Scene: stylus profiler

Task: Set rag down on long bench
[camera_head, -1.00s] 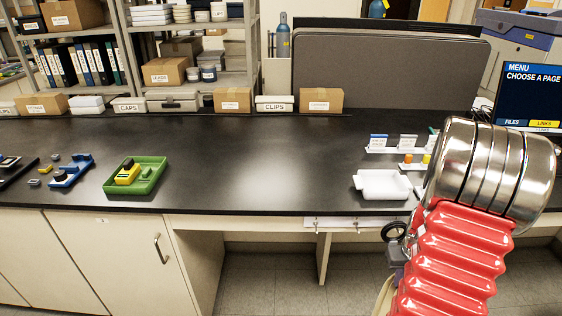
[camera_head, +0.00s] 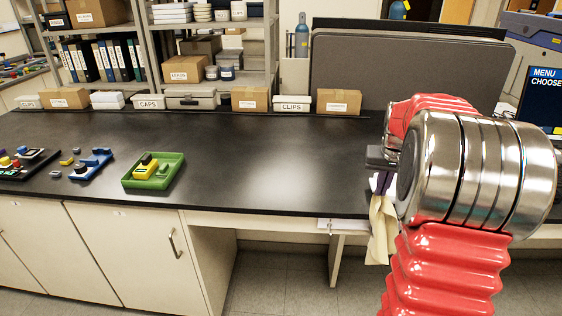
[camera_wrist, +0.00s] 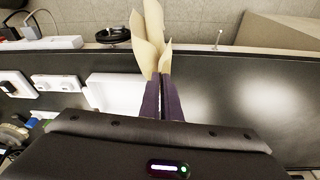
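The rag (camera_head: 382,228) is a cream cloth hanging down from my gripper (camera_head: 381,180) in the head view, in front of the bench's front edge. In the wrist view the rag (camera_wrist: 150,35) sticks out in folds beyond the tips of two dark purple fingers. My gripper (camera_wrist: 161,80) is shut on it, with the fingers close together. The long bench (camera_head: 265,165) has a black top and runs across the head view. In the wrist view its dark top (camera_wrist: 225,85) lies below the fingers. My arm hides the bench's right part in the head view.
A green tray (camera_head: 170,180) with a yellow device, a blue holder (camera_head: 90,166) and a dark tray (camera_head: 25,165) stand at the left. Boxes line the back. A white tray (camera_wrist: 112,92) lies beside my fingers in the wrist view. The bench's middle is clear.

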